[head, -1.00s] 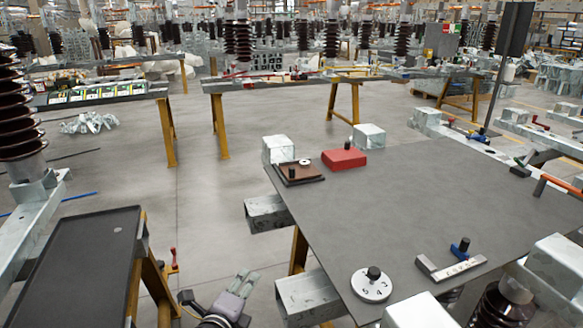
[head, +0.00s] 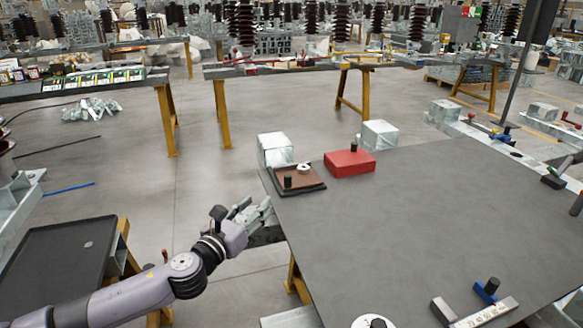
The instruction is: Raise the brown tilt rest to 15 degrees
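The brown tilt rest (head: 309,180) lies on the far left corner of the grey table (head: 400,225). Its brown plate looks low or flat on a dark base. A black knob (head: 287,182) stands at its near left, and a small white round part (head: 303,167) sits at its back. My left gripper (head: 262,212) is just off the table's left edge, near and below the tilt rest and apart from it. Its fingers point right, toward the table; their gap is too small to judge. My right gripper is not in view.
A red block with a black knob (head: 349,164) sits right of the tilt rest. Pale metal blocks (head: 275,150) stand behind both. A white numbered dial (head: 371,322) and a scale with a blue clamp (head: 486,312) lie at the near edge. The table's middle is clear.

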